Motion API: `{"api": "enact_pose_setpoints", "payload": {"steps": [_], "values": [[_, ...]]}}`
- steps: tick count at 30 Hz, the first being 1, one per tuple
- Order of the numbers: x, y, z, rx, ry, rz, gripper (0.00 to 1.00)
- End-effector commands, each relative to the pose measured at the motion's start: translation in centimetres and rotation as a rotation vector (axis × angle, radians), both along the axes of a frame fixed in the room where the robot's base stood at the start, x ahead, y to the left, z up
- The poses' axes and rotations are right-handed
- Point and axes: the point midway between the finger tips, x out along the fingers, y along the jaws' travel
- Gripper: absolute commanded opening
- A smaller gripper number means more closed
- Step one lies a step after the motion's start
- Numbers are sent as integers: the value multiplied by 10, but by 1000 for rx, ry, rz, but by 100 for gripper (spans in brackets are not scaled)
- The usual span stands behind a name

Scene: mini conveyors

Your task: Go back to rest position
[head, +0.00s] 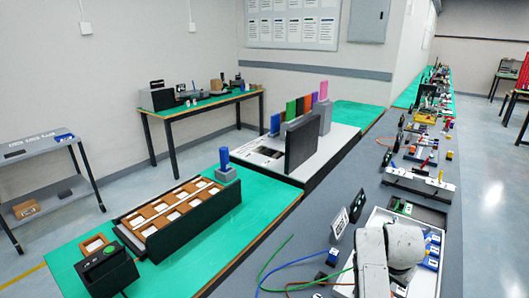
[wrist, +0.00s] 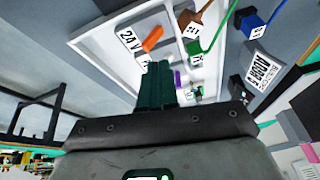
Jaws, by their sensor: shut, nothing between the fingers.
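My gripper (wrist: 158,82) shows in the wrist view as two dark green fingers side by side, shut and with nothing between them. It points toward a white tray (wrist: 88,42) that holds small coloured connectors and labels. An orange piece (wrist: 152,39) lies just beyond the fingertips and appears apart from them. In the head view, my pale grey arm covers part of the white tray (head: 428,284) at the lower right, and the fingers cannot be made out.
A blue connector (wrist: 250,22), a green connector (wrist: 195,50) and a brown connector (wrist: 188,18) have cables. A long grey bench (head: 330,190) carries many small parts. A green-topped table (head: 190,272) with a compartment box (head: 215,207) stands to the left.

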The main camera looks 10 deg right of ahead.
Motion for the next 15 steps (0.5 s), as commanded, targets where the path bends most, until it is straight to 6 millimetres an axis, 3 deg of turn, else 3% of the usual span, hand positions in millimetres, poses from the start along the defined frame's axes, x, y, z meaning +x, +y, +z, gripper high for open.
{"api": "enact_pose_setpoints", "payload": {"steps": [8,15], "values": [[-61,3,-16,-98,7,197,0],[-135,45,-24,-155,7,506,0]]}}
